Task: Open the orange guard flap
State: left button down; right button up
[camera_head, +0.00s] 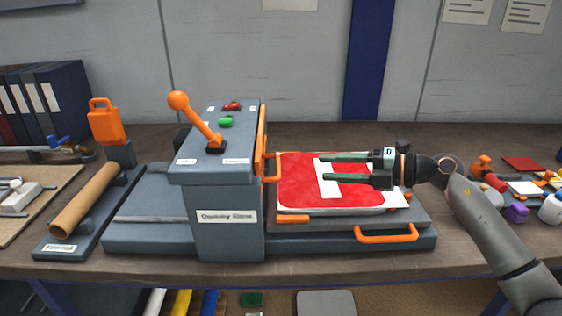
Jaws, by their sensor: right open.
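The orange guard flap (262,145) stands upright on the right side of the grey press housing (225,215). It has a small orange handle (272,167) sticking out to the right. My right gripper (325,168) is open, with its two dark green fingers pointing left toward the flap handle. It is above the red and white sign plate (300,185), and its fingertips are apart from the handle. Nothing shows between its fingers. My left gripper is not in view.
An orange-knobbed lever (180,101) rises from the press top. An orange tray handle (386,234) is at the front right. A brown roll (85,200) lies on the left. Small coloured items and jars (515,212) crowd the right side of the bench.

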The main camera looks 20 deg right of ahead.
jog(key=x, duration=1.1)
jog(key=shift+a+p, duration=0.25)
jog(key=shift+p, duration=0.15)
grip_shut()
dwell(0.8)
